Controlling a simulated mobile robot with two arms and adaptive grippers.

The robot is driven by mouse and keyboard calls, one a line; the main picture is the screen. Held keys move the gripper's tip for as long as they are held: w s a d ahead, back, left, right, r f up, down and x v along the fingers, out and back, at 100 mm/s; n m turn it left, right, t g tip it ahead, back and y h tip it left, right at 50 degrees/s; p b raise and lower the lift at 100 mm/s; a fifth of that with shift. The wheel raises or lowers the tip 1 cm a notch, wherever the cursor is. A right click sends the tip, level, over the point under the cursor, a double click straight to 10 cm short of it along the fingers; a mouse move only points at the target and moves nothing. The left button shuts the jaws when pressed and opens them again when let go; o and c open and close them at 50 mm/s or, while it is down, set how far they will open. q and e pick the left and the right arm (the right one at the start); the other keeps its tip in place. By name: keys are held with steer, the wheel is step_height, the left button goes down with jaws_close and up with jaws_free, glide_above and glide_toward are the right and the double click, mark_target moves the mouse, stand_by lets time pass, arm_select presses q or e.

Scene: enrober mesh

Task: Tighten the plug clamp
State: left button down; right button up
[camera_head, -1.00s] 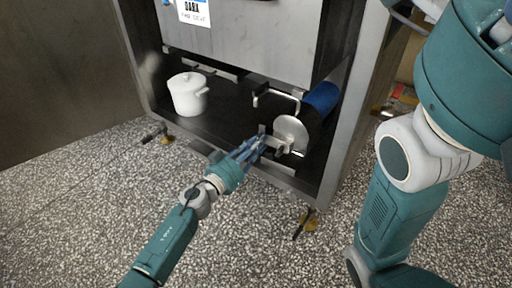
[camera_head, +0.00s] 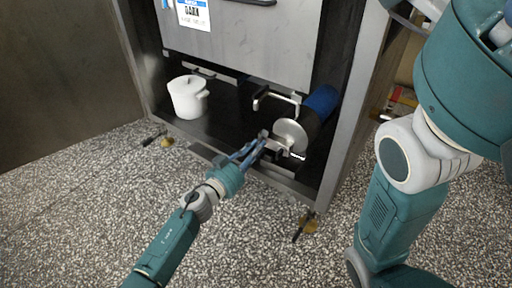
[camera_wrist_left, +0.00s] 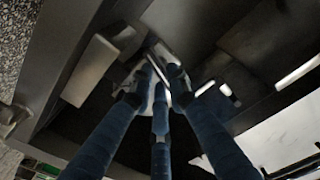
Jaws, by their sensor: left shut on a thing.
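The plug clamp shows as a metal arm (camera_head: 276,145) in front of a round silver plug disc (camera_head: 292,135). The disc sits at the front end of a dark pipe with a blue section (camera_head: 321,101). My left gripper (camera_head: 262,139) reaches in from the lower left and is shut on the clamp's arm. In the left wrist view its blue-grey fingers (camera_wrist_left: 158,82) close together around the pale metal piece, and they hide part of it. My right gripper is out of view.
A bent metal handle (camera_head: 276,98) projects above the disc. The steel cabinet's right post (camera_head: 345,125) is close beside the pipe.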

arm_select(q)
steer(key=m, duration=0.3)
steer(key=shift+f+m, duration=0.15)
steer(key=shift+m, duration=0.25)
steer(key=m, duration=0.3)
steer(key=shift+f+m, duration=0.2)
steer(key=shift+m, duration=0.1)
steer(key=m, duration=0.3)
steer(key=shift+f+m, duration=0.15)
steer(key=shift+m, duration=0.15)
steer(key=shift+f+m+b, duration=0.1)
steer(key=shift+m+b, duration=0.5)
steer(key=shift+m, duration=1.2)
steer(key=c, duration=1.9)
jaws_free()
steer(key=shift+c, duration=0.2)
